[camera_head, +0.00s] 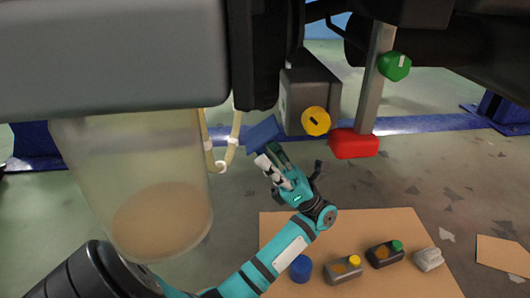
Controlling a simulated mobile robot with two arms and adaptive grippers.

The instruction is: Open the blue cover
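The blue cover (263,133) is a small flat blue piece, tilted, beside the left side of a grey box (310,92) under the vehicle. My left gripper (269,156), on a teal arm, reaches up from below. Its fingertips are right at the cover's lower edge and overlap it in the picture. I cannot tell whether they touch or grip it, or whether the fingers are closed. How the cover joins the box is not clear. My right gripper is not in view.
A yellow cap (316,121), a red block (354,144) and a green cap (394,66) sit close to the right. A translucent tank (140,170) hangs at left. Cardboard (400,225) below holds a round blue cap (301,268), small dark containers (344,269) and a grey lump (428,259).

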